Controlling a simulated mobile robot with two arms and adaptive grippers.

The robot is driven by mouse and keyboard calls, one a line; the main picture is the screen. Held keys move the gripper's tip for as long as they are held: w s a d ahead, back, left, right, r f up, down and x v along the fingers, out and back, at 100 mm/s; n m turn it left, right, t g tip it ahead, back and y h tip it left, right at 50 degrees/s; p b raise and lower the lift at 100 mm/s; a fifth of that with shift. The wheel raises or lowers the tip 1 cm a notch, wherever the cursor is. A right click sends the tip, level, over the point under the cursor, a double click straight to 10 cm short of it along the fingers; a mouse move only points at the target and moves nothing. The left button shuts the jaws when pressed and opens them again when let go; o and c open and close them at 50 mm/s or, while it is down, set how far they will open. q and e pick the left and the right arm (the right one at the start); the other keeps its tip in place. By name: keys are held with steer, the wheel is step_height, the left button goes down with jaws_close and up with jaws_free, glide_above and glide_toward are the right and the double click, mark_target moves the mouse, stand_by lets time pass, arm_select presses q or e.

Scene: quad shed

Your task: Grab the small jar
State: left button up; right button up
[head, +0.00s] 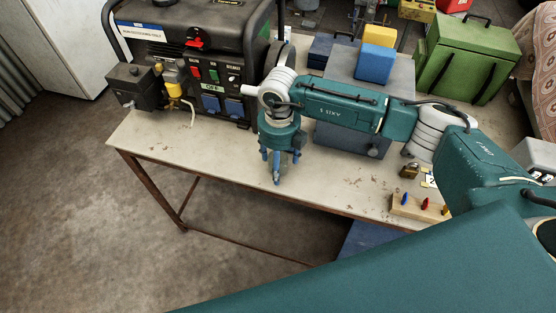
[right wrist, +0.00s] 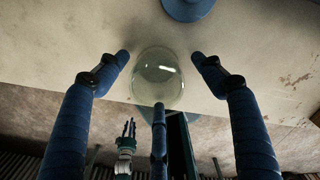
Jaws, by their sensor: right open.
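The small jar (right wrist: 158,78) is clear, rounded glass and stands on the table in the right wrist view. My right gripper (right wrist: 161,70) is open, with two fingertips on either side of the jar and a third finger in front of its lower part. I cannot tell whether any finger touches it. In the head view my right gripper (head: 279,168) points down near the table's front edge, and the jar is mostly hidden among its fingers.
The pale table (head: 180,150) has a generator (head: 205,65) at left and a grey case (head: 345,140) behind my right arm. A padlock (head: 409,171) and a wooden block with coloured pegs (head: 415,208) lie to the right. A round blue base (right wrist: 188,6) stands beyond the jar.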

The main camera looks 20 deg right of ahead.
steer(key=shift+f, duration=0.15)
steer(key=shift+c, duration=0.3)
steer(key=c, duration=1.2)
steer(key=shift+c, duration=0.2)
